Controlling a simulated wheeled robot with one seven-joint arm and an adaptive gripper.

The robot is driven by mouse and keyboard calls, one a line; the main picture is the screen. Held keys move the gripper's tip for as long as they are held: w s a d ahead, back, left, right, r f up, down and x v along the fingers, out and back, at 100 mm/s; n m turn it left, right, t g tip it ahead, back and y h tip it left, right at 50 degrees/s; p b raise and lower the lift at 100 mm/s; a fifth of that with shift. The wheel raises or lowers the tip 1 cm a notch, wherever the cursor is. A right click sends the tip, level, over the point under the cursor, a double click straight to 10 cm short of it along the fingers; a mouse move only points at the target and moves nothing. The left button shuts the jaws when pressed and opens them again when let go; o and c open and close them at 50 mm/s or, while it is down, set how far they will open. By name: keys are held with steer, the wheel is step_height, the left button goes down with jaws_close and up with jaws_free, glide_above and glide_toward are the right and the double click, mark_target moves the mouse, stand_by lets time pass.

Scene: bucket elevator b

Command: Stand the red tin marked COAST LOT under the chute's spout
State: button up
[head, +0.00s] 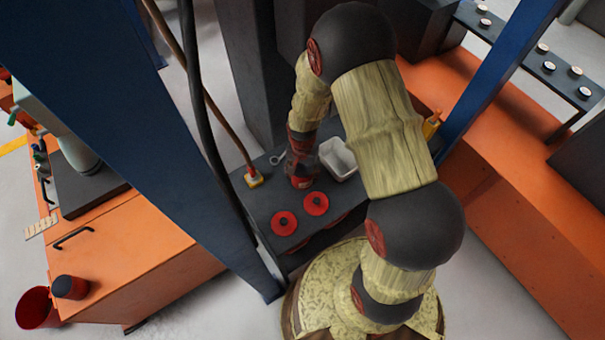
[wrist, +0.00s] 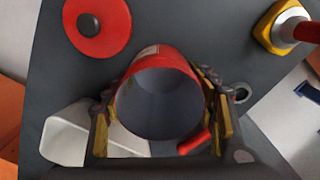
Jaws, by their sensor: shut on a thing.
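A red tin (wrist: 158,60) with a grey, empty inside sits between the yellow-padded fingers of my gripper (wrist: 168,105) in the wrist view. A pale label patch shows on its far side, but I cannot read it. In the head view my gripper (head: 301,158) is over the dark bench top (head: 262,205), with the red tin (head: 301,181) low in it. I cannot tell whether the tin touches the bench. I cannot make out the chute's spout in either view.
Two red discs with dark knobs (head: 284,223) (head: 316,203) lie in front of the tin. A white tray (head: 340,160) is close on the right. A yellow hex fitting with a rod (head: 254,179) stands left. A blue post (head: 160,130) rises farther left.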

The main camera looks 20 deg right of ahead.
steer(key=o, duration=1.7)
